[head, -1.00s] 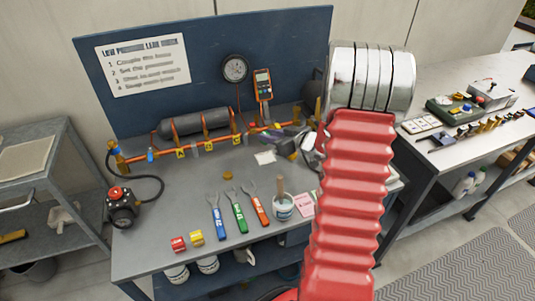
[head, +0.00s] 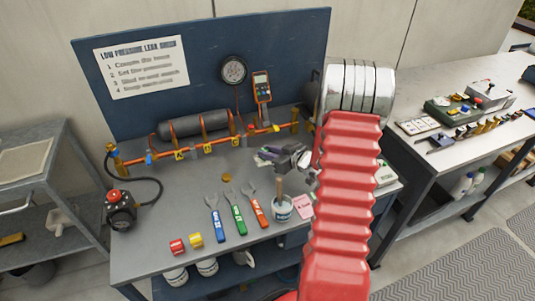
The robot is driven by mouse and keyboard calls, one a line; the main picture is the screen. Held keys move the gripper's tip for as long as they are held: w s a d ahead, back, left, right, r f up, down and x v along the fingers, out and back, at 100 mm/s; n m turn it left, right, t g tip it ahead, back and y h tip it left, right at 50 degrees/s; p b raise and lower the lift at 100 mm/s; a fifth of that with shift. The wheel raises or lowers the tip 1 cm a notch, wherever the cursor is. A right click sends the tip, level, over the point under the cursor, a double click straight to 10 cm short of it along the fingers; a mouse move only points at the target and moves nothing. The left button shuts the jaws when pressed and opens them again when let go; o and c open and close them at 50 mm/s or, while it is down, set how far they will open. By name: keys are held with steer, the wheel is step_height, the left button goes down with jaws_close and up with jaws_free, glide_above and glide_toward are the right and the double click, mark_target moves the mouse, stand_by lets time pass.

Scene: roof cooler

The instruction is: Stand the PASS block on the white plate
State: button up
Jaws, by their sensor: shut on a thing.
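My gripper (head: 268,155) is over the middle of the bench, its fingers pointing left. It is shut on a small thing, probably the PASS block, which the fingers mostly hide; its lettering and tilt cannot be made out. The white plate is not visible now; the gripper covers the place on the bench where a small white square lay earlier. I cannot tell whether the held thing touches anything.
A red block (head: 177,247) and a yellow block (head: 196,240) stand at the bench's front left. Several wrenches (head: 236,218) and a pot with a brush (head: 283,210) are close by. An orange pipe (head: 215,147) runs along the back. A pink card (head: 304,206) lies right of the pot.

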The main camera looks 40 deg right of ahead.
steer(key=shift+f, duration=0.2)
steer(key=shift+f, duration=0.1)
steer(key=o, duration=1)
steer(key=shift+s+d+r, duration=0.1)
steer(key=shift+s+r, duration=0.15)
steer(key=shift+s, duration=0.05)
steer(key=v, duration=1.1)
steer(key=shift+s, duration=0.25)
steer(key=shift+w, duration=0.1)
